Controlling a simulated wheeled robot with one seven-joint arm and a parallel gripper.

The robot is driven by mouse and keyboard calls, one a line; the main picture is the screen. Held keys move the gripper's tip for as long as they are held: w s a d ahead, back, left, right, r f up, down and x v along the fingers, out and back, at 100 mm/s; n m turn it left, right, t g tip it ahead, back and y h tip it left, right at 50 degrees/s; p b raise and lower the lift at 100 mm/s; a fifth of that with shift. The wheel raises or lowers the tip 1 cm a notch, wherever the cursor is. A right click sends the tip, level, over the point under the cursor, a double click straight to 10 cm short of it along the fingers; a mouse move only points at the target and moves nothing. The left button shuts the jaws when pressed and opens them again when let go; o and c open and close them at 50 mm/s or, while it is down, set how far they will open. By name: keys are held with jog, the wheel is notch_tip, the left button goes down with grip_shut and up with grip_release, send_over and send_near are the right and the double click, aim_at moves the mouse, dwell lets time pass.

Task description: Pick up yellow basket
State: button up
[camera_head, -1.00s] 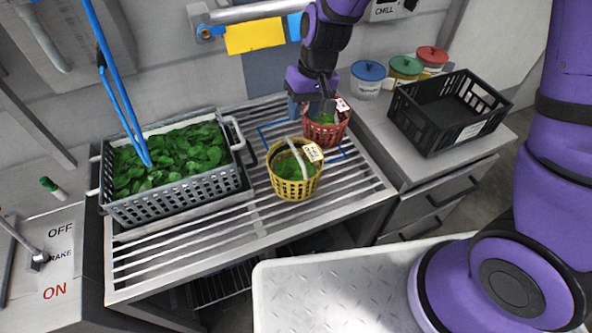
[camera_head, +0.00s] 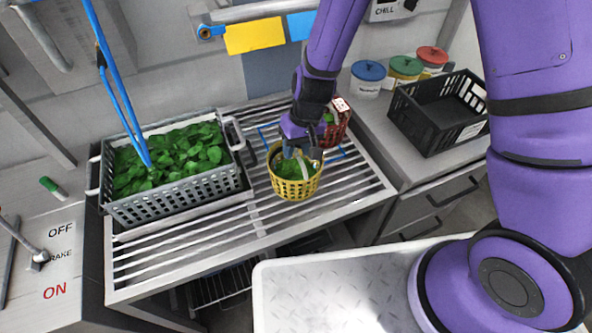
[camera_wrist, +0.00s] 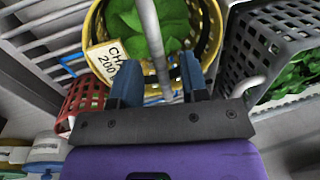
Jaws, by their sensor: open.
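The yellow basket (camera_head: 293,186) holds green leaves and stands on the slatted rack (camera_head: 262,228). Its pale handle arches over it. My gripper (camera_head: 300,150) is just above the basket, pointing down, with its jaws open. In the wrist view, my gripper (camera_wrist: 158,80) has one blue finger on each side of the basket's handle (camera_wrist: 152,35). The yellow basket (camera_wrist: 92,38) fills the top of that view, with a white tag at its rim. I cannot tell whether the fingers touch the handle.
A red basket (camera_head: 336,128) stands close behind the yellow one, partly hidden by my arm. A grey crate of leaves (camera_head: 172,205) is at left. A black crate (camera_head: 428,138) and lidded tubs (camera_head: 368,72) stand on the right counter. Front slats are clear.

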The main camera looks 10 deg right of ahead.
jog(key=shift+a+f, duration=0.25)
jog(key=shift+f, duration=0.6)
grip_shut()
jog(key=shift+r, duration=0.15)
